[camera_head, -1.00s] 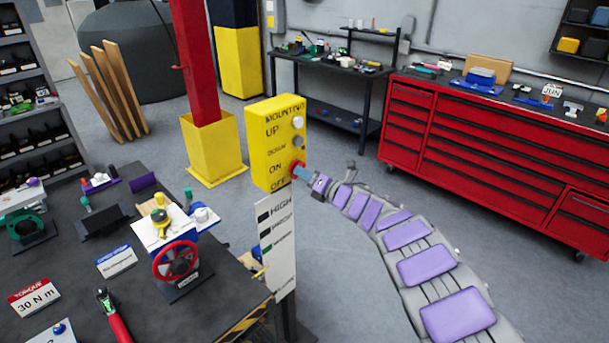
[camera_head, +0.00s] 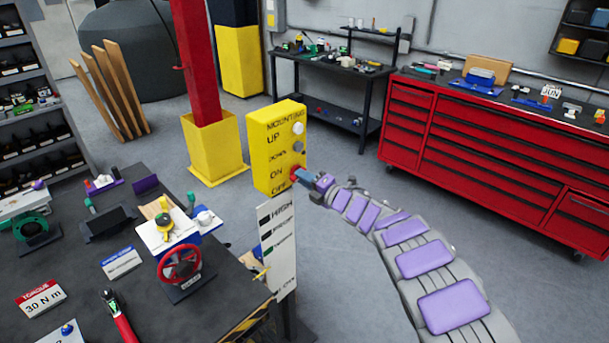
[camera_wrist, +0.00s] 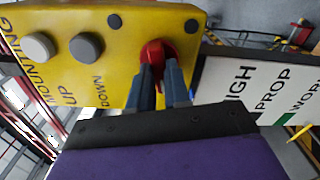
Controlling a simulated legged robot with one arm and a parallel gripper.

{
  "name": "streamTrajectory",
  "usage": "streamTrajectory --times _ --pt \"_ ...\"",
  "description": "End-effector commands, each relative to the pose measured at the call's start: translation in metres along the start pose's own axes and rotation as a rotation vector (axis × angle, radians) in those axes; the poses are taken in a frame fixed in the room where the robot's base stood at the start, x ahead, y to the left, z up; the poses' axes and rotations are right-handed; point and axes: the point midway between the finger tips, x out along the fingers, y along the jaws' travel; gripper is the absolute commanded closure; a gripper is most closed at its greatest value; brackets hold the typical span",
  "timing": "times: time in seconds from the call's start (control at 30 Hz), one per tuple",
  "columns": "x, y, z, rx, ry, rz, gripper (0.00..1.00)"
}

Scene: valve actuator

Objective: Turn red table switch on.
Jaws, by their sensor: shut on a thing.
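The red switch (camera_wrist: 157,54) sits on the yellow control box (camera_head: 277,145), near its ON and OFF labels in the head view. In the wrist view, the blue-grey fingers of my gripper (camera_wrist: 162,80) are closed on the red switch, one on each side. In the head view, my gripper (camera_head: 303,176) reaches the switch (camera_head: 294,171) from the right, and its fingers partly cover it. A white button (camera_wrist: 39,47) and a grey button (camera_wrist: 86,47) are on the same box face, beside the UP and DOWN labels.
A white sign with HIGH on it (camera_head: 278,245) stands just below the box. A dark workbench (camera_head: 75,250) with a red valve wheel (camera_head: 180,264) is at the left. A red tool cabinet (camera_head: 490,150) is at the right. Grey floor between is open.

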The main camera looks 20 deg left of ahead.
Motion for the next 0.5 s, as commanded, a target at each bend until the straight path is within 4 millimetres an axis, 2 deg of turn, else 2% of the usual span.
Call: streamTrajectory --times 0.5 --pt "-0.0003 0.0003 -0.0002 0.497 -0.001 -0.01 1.0"
